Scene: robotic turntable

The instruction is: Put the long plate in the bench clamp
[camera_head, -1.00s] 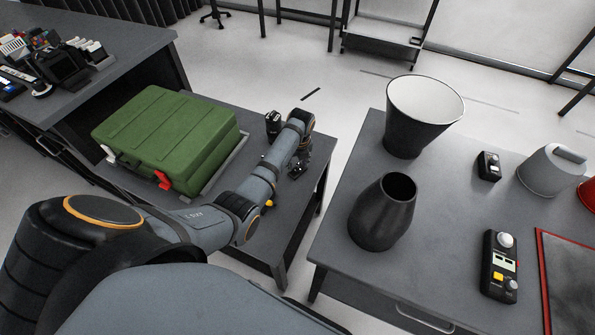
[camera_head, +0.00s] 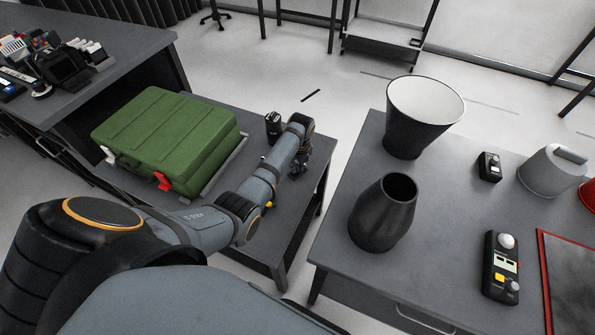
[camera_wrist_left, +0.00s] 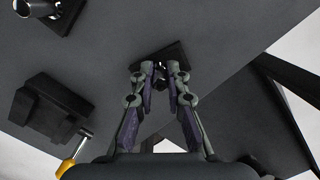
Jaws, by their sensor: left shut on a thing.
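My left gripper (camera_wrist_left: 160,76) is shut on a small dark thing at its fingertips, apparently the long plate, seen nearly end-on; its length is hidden. A flat dark piece (camera_wrist_left: 178,52) shows just beyond the fingertips, against the grey table. In the head view my left gripper (camera_head: 297,170) is low over the right part of the small table, mostly behind its own wrist. The bench clamp (camera_wrist_left: 48,106), a dark block with a yellow-ended handle (camera_wrist_left: 67,166), is left of the gripper in the wrist view. In the head view only its yellow handle end (camera_head: 270,205) shows clearly beside my arm.
A green case (camera_head: 168,138) fills the small table's left part. A black cylinder (camera_head: 273,124) stands at its back edge. The right table (camera_head: 440,235) holds a dark vase (camera_head: 382,215), a tapered bin (camera_head: 415,125) and a button box (camera_head: 502,265). A floor gap separates the tables.

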